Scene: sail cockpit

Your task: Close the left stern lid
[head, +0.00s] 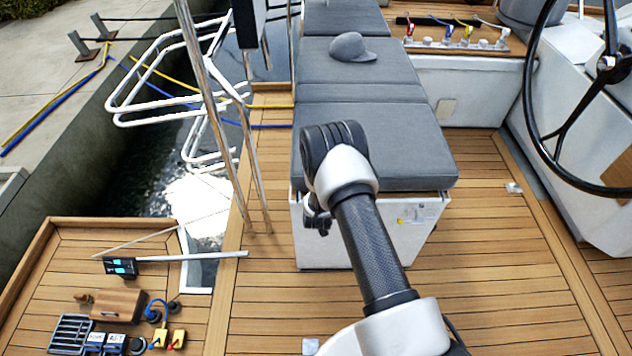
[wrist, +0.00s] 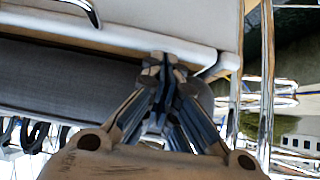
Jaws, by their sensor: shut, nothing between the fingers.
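My gripper (wrist: 163,75) is shut and empty in the wrist view, its fingertips at or close to a pale lip (wrist: 130,40) that runs beside a dark grey pad (wrist: 70,80). I cannot tell whether they touch. In the head view my arm reaches over the near end of a grey cushioned bench (head: 385,140), and a dark part of my gripper (head: 317,215) shows beside its white base (head: 420,222). I cannot tell for sure which surface is the left stern lid, or how far open it stands.
Steel posts (head: 215,110) and white rails (head: 170,75) stand left of the bench. A grey cap (head: 352,48) lies on the cushion. A steering wheel (head: 535,120) is at right. Tools and a wooden box (head: 117,305) lie at lower left. The teak deck (head: 490,290) at lower right is clear.

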